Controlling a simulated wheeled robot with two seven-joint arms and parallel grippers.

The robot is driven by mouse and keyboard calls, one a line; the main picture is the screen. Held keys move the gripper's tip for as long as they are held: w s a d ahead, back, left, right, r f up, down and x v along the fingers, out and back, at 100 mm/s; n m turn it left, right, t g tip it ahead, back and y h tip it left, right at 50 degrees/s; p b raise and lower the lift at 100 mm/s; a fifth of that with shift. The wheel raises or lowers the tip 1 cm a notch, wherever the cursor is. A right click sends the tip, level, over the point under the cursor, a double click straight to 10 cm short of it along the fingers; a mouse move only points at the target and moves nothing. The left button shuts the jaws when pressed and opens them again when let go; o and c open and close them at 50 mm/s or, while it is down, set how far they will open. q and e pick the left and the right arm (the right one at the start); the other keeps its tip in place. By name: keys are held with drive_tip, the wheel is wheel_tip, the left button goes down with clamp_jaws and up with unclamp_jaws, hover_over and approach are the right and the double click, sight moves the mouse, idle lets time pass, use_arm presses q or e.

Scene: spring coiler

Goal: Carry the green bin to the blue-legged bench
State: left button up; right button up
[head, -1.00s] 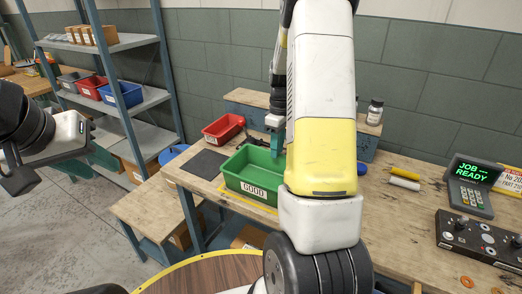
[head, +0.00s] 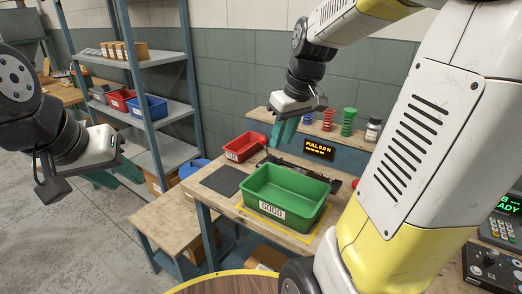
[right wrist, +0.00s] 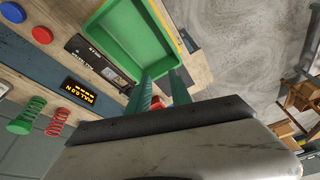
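The green bin (head: 268,211), labelled GOOD, stands upright and empty inside a yellow outline on the wooden workbench (head: 228,212). It also shows in the right wrist view (right wrist: 118,40). My right gripper (head: 283,134) is above and behind the bin's far side, apart from it, fingers pointing down, open and empty. Its two teal fingers stand apart in the right wrist view (right wrist: 160,90). My left gripper (head: 115,175) is far left, in front of the shelf, with its fingers apart and nothing between them. A lower wooden bench with blue legs (head: 160,218) adjoins the workbench on the left.
A red bin (head: 245,147) and a dark mat (head: 223,181) lie left of the green bin. Behind it stand a PULL display (head: 319,150), coloured springs (head: 348,122) and a jar (head: 373,130). A shelf (head: 165,112) stands at the left. The lower bench top looks clear.

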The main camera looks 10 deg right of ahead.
drive_tip(key=s+a+r+m+t, duration=0.1)
drive_tip(key=s+a, duration=0.2)
drive_tip(key=s, duration=0.3)
drive_tip(key=s+a+r+m+t, duration=0.1)
drive_tip(key=s+a+m+t, duration=0.1)
drive_tip(key=s, duration=0.4)
drive_tip(key=shift+a+r+m+y, duration=0.25)
drive_tip(key=shift+a+m+y, duration=0.05)
drive_tip(key=shift+a, duration=0.3)
drive_tip(key=shift+s, duration=0.1)
